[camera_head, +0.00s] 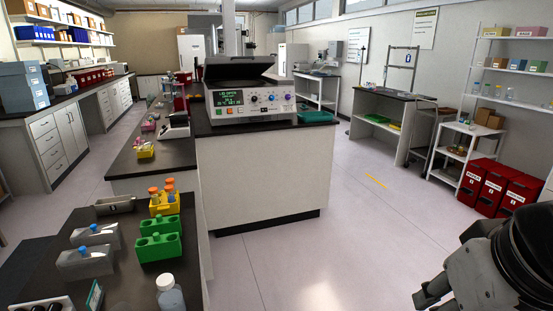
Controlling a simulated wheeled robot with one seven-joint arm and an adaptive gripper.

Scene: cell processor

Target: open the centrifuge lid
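The centrifuge (250,107) is a light grey box with a green display and several knobs on its front. It stands on the dark top of the white cabinet island, near the upper middle of the view. My gripper (431,292) is at the lower right, well apart from the centrifuge and nearer the camera. It is partly cut off, and its finger opening is not clear. Nothing shows in it.
A teal tray (316,116) lies right of the centrifuge. The near bench holds green racks (158,240), a yellow rack (164,204) and a bottle (170,293). Red bins (490,187) stand at the right. The floor (340,230) between island and bins is clear.

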